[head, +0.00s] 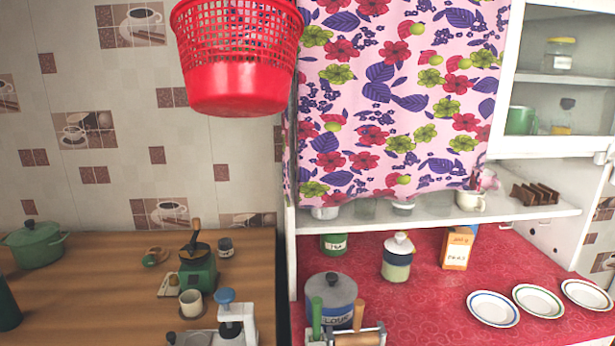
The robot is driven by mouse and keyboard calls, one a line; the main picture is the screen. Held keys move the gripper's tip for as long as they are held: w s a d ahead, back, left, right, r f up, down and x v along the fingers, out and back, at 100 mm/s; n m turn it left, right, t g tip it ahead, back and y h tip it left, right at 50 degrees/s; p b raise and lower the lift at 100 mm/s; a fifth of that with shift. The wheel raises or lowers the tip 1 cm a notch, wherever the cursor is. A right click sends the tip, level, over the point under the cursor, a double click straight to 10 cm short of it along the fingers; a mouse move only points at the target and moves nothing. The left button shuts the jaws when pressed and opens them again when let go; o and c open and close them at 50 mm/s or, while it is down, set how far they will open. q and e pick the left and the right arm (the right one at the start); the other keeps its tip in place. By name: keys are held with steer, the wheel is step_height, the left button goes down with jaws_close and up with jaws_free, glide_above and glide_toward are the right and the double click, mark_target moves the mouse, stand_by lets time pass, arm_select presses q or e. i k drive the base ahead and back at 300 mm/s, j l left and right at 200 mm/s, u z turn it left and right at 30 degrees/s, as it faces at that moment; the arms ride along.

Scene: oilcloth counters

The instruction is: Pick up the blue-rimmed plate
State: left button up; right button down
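The blue-rimmed plate (493,309) lies flat on the red oilcloth counter at the lower right of the head view. It is the leftmost of three plates in a row. Beside it on the right is a green-rimmed plate (538,301), then a plate with a dark rim (586,295) near the right edge. The blue-rimmed plate looks empty and nothing covers it. Neither of my grippers shows in the head view.
A shelf (430,216) overhangs the counter's back. A red basket (236,80) hangs above. Red oilcloth (420,310) is clear left of the plates.

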mark_target(494, 309)
steer(key=z, duration=1.25)
